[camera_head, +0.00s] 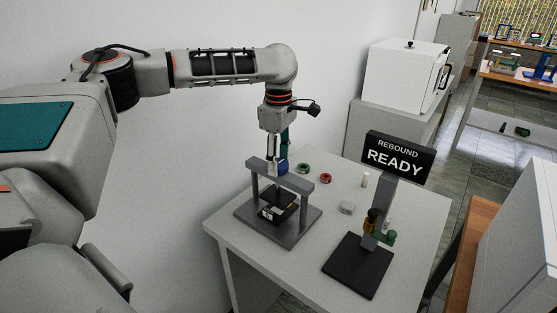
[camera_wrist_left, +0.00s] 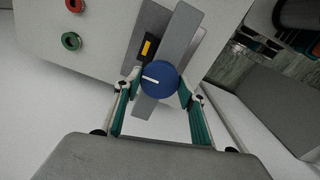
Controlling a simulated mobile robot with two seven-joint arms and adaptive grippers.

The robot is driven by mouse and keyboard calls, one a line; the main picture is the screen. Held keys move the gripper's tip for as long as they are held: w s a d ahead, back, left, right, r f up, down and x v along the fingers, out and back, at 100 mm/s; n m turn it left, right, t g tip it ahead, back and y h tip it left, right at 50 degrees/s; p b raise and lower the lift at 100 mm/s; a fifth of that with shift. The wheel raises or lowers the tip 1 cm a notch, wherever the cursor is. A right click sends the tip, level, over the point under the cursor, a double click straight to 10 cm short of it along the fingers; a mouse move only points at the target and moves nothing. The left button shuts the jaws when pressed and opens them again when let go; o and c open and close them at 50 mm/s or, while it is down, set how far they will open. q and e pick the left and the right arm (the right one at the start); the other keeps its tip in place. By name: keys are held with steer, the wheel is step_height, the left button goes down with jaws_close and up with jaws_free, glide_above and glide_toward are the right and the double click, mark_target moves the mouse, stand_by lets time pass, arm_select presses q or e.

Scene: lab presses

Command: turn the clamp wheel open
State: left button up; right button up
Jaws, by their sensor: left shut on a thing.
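The clamp wheel is a blue round knob with a white line on it; in the left wrist view it (camera_wrist_left: 158,82) lies between my fingertips. In the head view the wheel (camera_head: 282,168) sits on top of the grey clamp frame (camera_head: 254,182), partly hidden by my gripper. My left gripper (camera_head: 277,160) points down from above and is shut on the wheel; in the left wrist view its fingers (camera_wrist_left: 158,88) touch the wheel's two sides. A black block with a yellow label (camera_head: 274,212) lies under the crossbar. My right gripper is not in view.
A sign reading "REBOUND READY" (camera_head: 398,157) stands on a black-based instrument (camera_head: 357,265) at right. A green ring (camera_head: 303,168), a red ring (camera_head: 325,178), a pale cylinder (camera_head: 365,180) and a small grey item (camera_head: 347,207) lie on the table (camera_head: 415,215). A white cabinet (camera_head: 402,78) stands behind.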

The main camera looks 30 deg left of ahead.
mark_target(279, 164)
arm_select(q)
steer(key=o, duration=1.1)
steer(key=shift+o, duration=0.2)
steer(key=shift+r, duration=0.2)
step_height(279, 164, up, 12)
steer(key=shift+f, duration=0.15)
